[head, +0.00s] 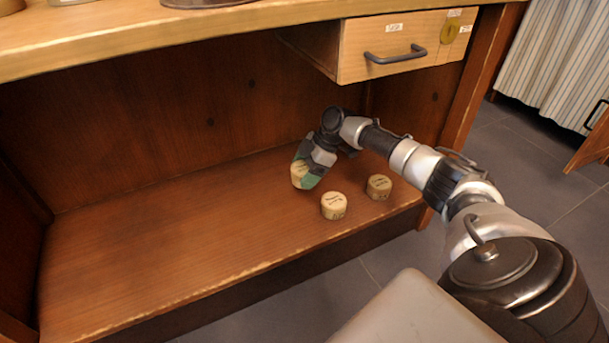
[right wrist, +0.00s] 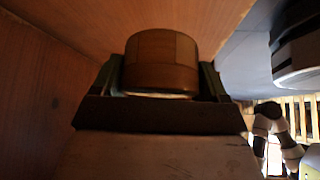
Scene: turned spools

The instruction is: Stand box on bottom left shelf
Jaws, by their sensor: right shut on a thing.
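My right gripper (head: 308,176) reaches down onto the lower wooden shelf (head: 170,235) and is shut on a small round wooden box (head: 299,171) with dark lettering on its top. In the right wrist view the box (right wrist: 162,60) sits between the two fingers, its side facing the camera. The box is at or just above the shelf; I cannot tell whether it touches. Two similar round boxes stand on the shelf at the right: a nearer one (head: 333,206) and another (head: 379,187). My left gripper is not in view.
The shelf's left and middle parts are bare. A drawer (head: 400,50) with a dark handle hangs above at the right, under the wooden tabletop (head: 150,42). The cabinet's side post (head: 472,100) bounds the shelf on the right. A grey tiled floor (head: 540,170) lies beyond.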

